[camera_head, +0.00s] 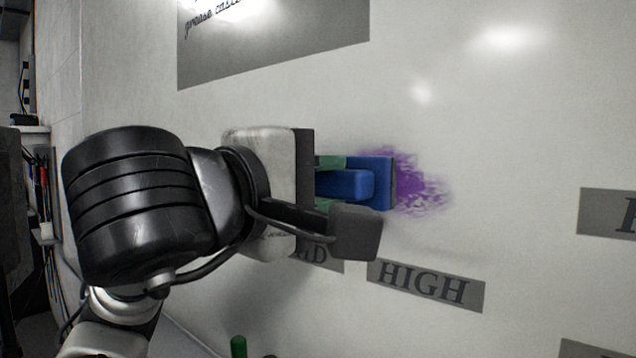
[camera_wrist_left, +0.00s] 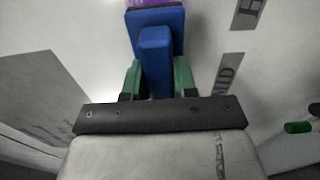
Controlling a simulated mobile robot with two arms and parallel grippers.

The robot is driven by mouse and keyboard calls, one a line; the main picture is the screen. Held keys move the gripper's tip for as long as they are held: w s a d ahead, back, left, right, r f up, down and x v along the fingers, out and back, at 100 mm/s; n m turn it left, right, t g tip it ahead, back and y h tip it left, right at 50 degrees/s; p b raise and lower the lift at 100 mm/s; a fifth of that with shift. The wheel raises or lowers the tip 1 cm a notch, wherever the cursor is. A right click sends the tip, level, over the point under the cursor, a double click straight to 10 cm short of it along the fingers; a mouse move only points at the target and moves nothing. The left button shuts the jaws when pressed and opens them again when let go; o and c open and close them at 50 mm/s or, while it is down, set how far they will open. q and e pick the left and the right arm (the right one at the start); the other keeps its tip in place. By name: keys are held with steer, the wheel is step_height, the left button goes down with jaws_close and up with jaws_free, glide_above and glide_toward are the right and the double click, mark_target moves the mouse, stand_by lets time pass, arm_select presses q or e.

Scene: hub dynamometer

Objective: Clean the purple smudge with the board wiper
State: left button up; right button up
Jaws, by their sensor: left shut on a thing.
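The board wiper (camera_head: 347,183) is blue with a dark pad on its right face. My left gripper (camera_head: 332,185) is shut on its blue handle, with green finger pads on both sides. The purple smudge (camera_head: 422,188) is on the white board, just right of the wiper, and the wiper covers part of its left side. In the left wrist view the wiper (camera_wrist_left: 157,50) stands between the green fingers of my left gripper (camera_wrist_left: 157,80), and a strip of the purple smudge (camera_wrist_left: 150,3) shows at the top edge. I cannot tell whether the pad touches the board. My right gripper is not in view.
The whiteboard (camera_head: 520,130) fills most of the head view. A "HIGH" label (camera_head: 425,286) is below the smudge, and another label (camera_head: 606,212) is at the right. A grey sheet (camera_head: 270,45) is at upper left. A green marker (camera_head: 239,346) lies at the bottom edge.

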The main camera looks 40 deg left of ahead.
arm_select(q)
steer(key=shift+w, duration=0.65)
